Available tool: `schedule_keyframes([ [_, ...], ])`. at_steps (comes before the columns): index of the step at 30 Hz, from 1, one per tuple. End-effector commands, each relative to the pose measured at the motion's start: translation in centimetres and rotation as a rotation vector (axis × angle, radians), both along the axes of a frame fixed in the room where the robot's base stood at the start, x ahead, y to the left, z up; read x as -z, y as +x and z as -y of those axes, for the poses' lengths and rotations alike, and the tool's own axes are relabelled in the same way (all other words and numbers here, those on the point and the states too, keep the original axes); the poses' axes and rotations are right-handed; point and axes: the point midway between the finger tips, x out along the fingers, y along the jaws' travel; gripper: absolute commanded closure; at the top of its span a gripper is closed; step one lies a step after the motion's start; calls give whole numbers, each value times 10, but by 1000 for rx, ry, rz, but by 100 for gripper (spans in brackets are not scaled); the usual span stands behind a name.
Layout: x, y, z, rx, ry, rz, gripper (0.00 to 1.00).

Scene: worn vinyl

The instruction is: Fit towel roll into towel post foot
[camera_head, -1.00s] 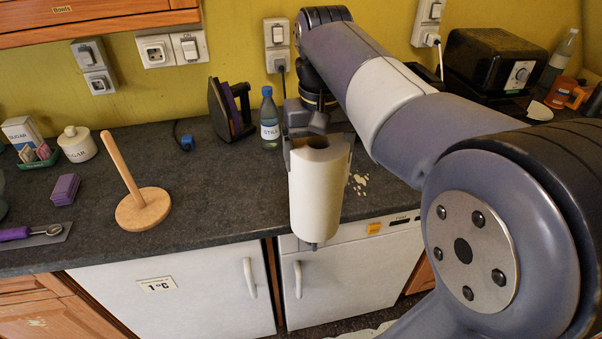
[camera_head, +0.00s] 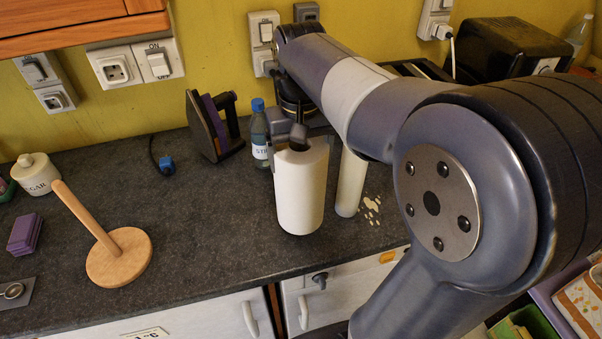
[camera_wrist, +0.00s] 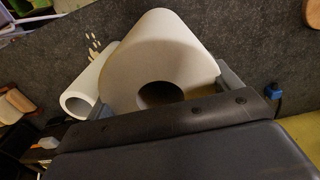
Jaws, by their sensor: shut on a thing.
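The towel roll (camera_head: 300,195), a thick white cylinder, is upright in my gripper (camera_head: 299,145), which is shut on its upper end. In the wrist view the roll (camera_wrist: 165,45) shows its open core between the fingers. Whether its lower end touches the counter I cannot tell. The towel post foot (camera_head: 125,262) is a round wooden disc on the counter, left of the roll and apart from it. Its wooden post (camera_head: 88,215) looks slanted left in the picture, its top end bare. Part of the disc (camera_wrist: 311,10) shows at the wrist view's top right corner.
A thinner white tube (camera_head: 350,182) stands just right of the roll. A purple block stack (camera_head: 25,234) and a sugar jar (camera_head: 35,174) are left of the post. Counter between roll and post is clear.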

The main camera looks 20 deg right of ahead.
Motion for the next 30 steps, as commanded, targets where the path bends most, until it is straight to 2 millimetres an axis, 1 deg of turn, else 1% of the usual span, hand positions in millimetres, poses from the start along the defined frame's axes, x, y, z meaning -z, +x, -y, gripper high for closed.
schedule_keyframes([
  [4,14,0,0,0,0,-2,53],
  [7,29,0,0,0,0,-4,53],
  [10,40,0,0,0,0,-2,53],
  [12,44,0,0,0,0,0,53],
  [19,44,0,0,0,0,1,53],
  [23,48,0,0,0,0,0,53],
  [24,47,0,0,0,0,0,12],
  [28,47,0,0,0,0,0,1],
  [30,47,0,0,0,0,0,0],
])
